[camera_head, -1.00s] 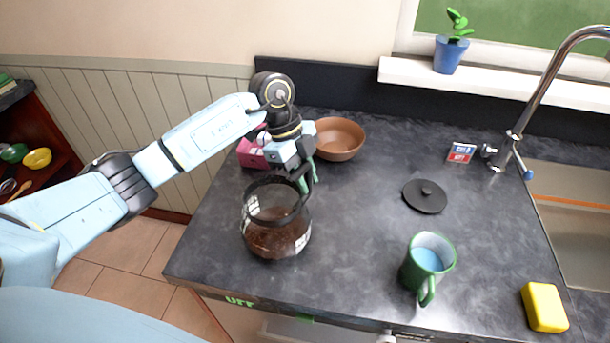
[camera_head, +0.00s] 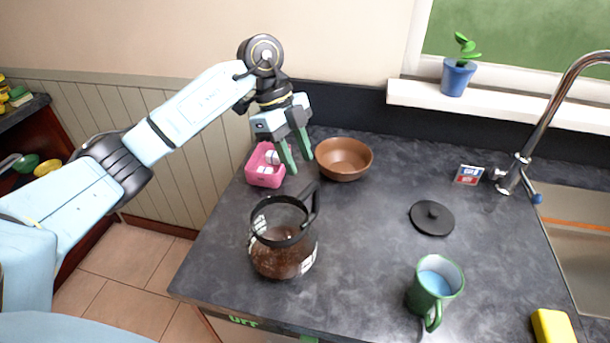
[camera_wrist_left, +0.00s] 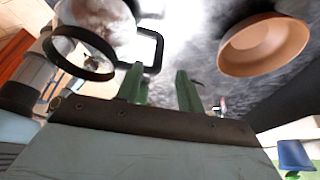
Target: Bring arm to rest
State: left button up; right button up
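My left gripper (camera_head: 301,160) hangs above the back left of the counter with its green fingers spread apart and nothing between them. In the left wrist view the two fingers (camera_wrist_left: 161,88) also show apart and empty. A glass coffee pot (camera_head: 283,257) with a black rim and handle stands upright on the counter, in front of and below the gripper. The pot's rim and handle also show in the left wrist view (camera_wrist_left: 150,48), apart from the fingers. My right gripper is not in view.
A pink container (camera_head: 264,172) and a brown bowl (camera_head: 343,160) stand close to the gripper. A black lid (camera_head: 432,218), a green mug (camera_head: 436,286) and a yellow sponge (camera_head: 553,326) lie to the right. A faucet (camera_head: 545,120) rises by the sink. The counter's middle is clear.

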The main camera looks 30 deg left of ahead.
pick_arm(q)
jog(key=shift+v, duration=0.95)
jog(key=shift+r, duration=0.1)
